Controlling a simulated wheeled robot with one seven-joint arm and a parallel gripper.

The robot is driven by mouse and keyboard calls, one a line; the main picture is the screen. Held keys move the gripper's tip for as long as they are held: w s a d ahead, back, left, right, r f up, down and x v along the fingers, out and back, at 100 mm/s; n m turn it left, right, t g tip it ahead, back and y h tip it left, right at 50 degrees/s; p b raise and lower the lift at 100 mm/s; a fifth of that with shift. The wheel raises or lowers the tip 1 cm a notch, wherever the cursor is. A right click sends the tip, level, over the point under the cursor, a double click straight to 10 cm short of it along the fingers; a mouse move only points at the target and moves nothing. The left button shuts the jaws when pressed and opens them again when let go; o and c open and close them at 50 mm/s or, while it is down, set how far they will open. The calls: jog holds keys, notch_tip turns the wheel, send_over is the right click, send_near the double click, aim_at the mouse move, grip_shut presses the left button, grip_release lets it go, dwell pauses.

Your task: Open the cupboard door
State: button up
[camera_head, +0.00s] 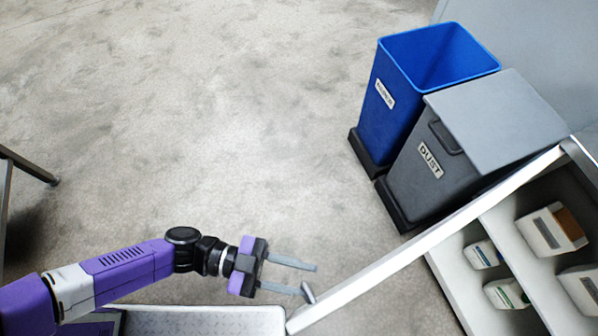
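The cupboard door (430,240) shows as a long, narrow pale edge running from lower middle to upper right. It stands open at an angle, with the shelves of the cupboard (483,305) visible to its right. A small grey handle (308,292) is near the door's lower left end. My gripper (309,279) is open, its two fingers apart and pointing right toward the door. The lower fingertip is at the handle; I cannot tell whether they touch. Nothing shows between the fingers.
A blue bin (395,115) and a grey lidded bin (440,175) labelled DUST stand behind the door at upper right. Boxes (550,232) and bottles sit on the cupboard shelves. A metal table leg (30,170) is at the left edge. The concrete floor (220,120) between is clear.

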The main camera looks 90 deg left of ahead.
jog(key=shift+s, duration=0.2)
jog(key=b+v, duration=0.1)
jog(key=v, duration=0.6)
jog(key=shift+s, duration=0.25)
jog(key=shift+s+a, duration=0.1)
jog(key=shift+a, duration=0.05)
dwell(0.4)
